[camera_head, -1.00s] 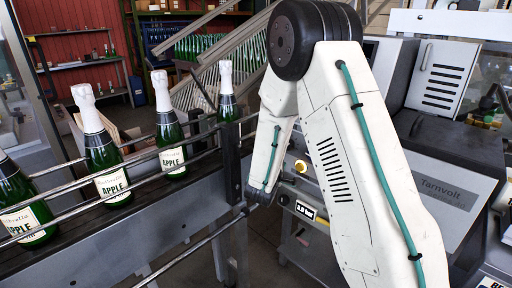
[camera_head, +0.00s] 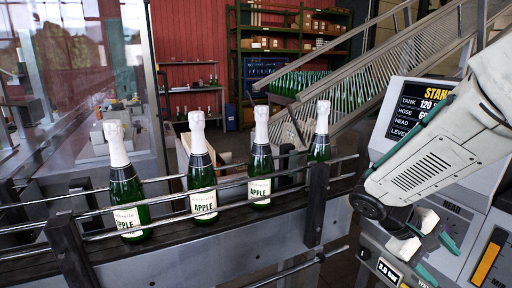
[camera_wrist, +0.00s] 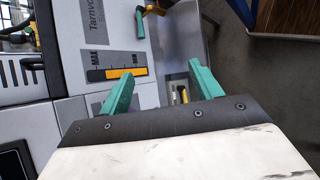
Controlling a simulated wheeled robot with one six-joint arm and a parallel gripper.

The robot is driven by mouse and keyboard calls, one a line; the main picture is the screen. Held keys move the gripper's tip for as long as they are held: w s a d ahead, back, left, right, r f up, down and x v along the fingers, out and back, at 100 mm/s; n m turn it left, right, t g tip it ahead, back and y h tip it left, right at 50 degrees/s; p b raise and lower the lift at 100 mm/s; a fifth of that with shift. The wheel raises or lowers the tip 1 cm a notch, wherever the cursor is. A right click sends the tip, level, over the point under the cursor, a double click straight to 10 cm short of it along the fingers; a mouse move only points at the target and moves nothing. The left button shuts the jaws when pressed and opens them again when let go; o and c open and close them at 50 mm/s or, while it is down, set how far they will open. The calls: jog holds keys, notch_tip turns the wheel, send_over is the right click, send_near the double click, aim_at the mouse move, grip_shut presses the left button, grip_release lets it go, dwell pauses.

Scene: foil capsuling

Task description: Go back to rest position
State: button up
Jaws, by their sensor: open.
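My gripper (camera_head: 438,258) hangs at the lower right of the head view, in front of the grey machine's control panel. In the wrist view its two teal fingers (camera_wrist: 158,80) stand wide apart with nothing between them. Beyond them are the machine's front, an orange level gauge (camera_wrist: 118,73) and the floor. My white arm comes in from the right edge of the head view, bent downward. The gripper is apart from the bottles and the conveyor.
Several green bottles with white foil tops (camera_head: 127,185) stand upright behind the rails of a conveyor (camera_head: 215,245) at left and centre. The grey machine with a screen (camera_head: 420,108) fills the right. A slanted rack of bottles (camera_head: 335,90) and shelves stand behind.

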jog(key=s+a+r+m+t+y, duration=0.1)
jog(key=s+a+r+t+y, duration=0.1)
jog(key=s+a+r+y, duration=0.2)
jog(key=s+a+r+m+t+y, duration=0.1)
jog(key=s+a+r+t+y, duration=0.2)
jog(key=s+a, duration=0.3)
jog(key=a+r+y, duration=0.1)
jog(key=a, duration=0.3)
jog(key=shift+s+a+r+t+y, duration=0.25)
jog(key=shift+a+r+t+y, duration=0.05)
jog(key=shift+a+r+y, duration=0.1)
